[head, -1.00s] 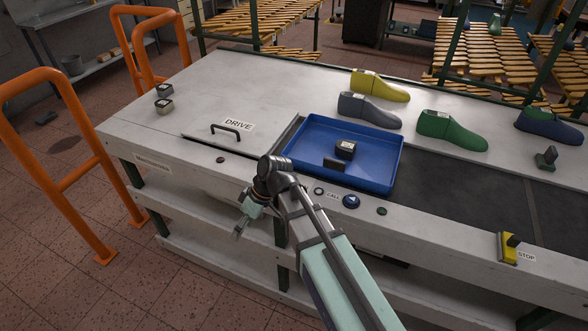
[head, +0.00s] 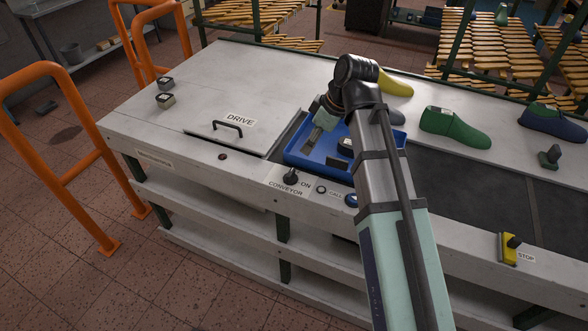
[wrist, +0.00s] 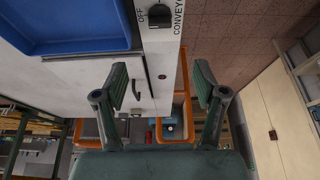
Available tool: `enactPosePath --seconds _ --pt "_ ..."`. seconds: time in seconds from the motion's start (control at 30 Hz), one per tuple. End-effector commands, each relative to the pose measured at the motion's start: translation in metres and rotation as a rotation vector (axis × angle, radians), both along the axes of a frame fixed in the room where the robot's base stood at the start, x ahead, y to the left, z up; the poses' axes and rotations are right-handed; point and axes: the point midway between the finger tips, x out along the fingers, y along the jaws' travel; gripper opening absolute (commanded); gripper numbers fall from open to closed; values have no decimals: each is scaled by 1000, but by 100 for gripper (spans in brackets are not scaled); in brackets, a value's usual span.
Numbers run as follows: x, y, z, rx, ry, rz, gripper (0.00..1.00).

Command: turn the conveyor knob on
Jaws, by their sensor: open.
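The conveyor knob (head: 291,177) is a small black knob on the front edge of the table, with ON printed at its right and CONVEYOR below it. In the wrist view the knob (wrist: 159,17) is near the top edge, beside an OFF label. I cannot tell exactly where its pointer stands. My gripper (head: 316,134) is above the left part of the blue tray, behind the knob and apart from it. In the wrist view my gripper (wrist: 161,80) has its two fingers wide apart with nothing between them.
The blue tray (head: 300,160) holds a dark block and is partly hidden by my arm. A DRIVE panel with a handle (head: 228,128) lies to the left. A CALL button (head: 351,200) and a yellow STOP switch (head: 508,248) are to the right. Shoe lasts (head: 455,128) stand behind.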

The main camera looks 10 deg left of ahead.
Motion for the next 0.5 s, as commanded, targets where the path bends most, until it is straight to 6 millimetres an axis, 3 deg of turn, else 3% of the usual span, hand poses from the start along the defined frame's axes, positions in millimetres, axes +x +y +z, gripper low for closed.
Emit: enactPosePath --seconds 0.5 --pt "6 31 -75 0 3 0 71"
